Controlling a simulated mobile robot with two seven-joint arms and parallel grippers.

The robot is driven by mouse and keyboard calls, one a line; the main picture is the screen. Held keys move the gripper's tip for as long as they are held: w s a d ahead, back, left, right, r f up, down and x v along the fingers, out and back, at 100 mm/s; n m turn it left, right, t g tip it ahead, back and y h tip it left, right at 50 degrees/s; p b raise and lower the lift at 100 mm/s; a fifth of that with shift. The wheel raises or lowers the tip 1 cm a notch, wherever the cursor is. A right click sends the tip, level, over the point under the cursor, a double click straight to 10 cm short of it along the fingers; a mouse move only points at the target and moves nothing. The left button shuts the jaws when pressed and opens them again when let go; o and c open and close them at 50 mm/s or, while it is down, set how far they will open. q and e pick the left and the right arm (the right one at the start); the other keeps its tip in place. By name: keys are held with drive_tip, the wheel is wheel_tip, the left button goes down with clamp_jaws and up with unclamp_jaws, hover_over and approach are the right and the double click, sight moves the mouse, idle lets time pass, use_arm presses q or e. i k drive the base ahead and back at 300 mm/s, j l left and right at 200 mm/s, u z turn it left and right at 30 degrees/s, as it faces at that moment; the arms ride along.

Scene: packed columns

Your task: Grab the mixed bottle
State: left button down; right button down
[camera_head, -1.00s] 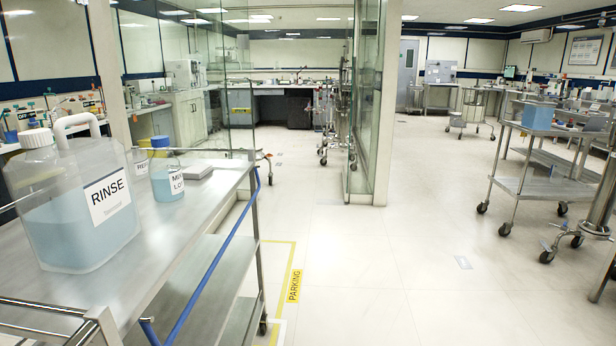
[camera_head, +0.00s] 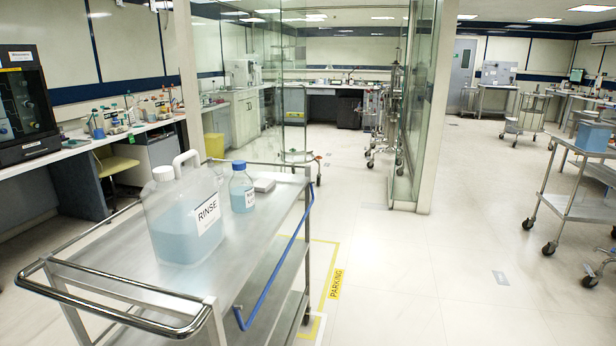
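A small clear bottle (camera_head: 242,188) with a blue cap, blue liquid and a white label stands upright on the steel cart. Its label is too small to read fully now; it looks like the mixed bottle. A large RINSE jug (camera_head: 180,222) with a white cap and handle stands just left and in front of it, with a gap between them. Another clear container (camera_head: 219,176) is mostly hidden behind the jug. Neither of my grippers is in view.
The steel cart (camera_head: 110,268) has a push rail at its near end and a blue bar (camera_head: 275,268) along its right side. A flat pale object (camera_head: 264,184) lies behind the bottle. Open floor lies right of the cart, with a yellow PARKING marking (camera_head: 335,285).

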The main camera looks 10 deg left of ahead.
sight(241, 187)
drive_tip(key=u, duration=0.7)
drive_tip(key=l+u, duration=0.15)
drive_tip(key=u, duration=0.25)
drive_tip(key=i+l+u, duration=0.1)
drive_tip(key=u, duration=0.25)
drive_tip(key=l+u, duration=0.25)
drive_tip(key=u, duration=0.15)
drive_tip(key=l+u, duration=0.55)
drive_tip(key=l, duration=0.3)
drive_tip(key=k+l+u, duration=0.15)
drive_tip(key=l, duration=0.3)
drive_tip(key=l+u, duration=0.1)
drive_tip(key=l, duration=0.3)
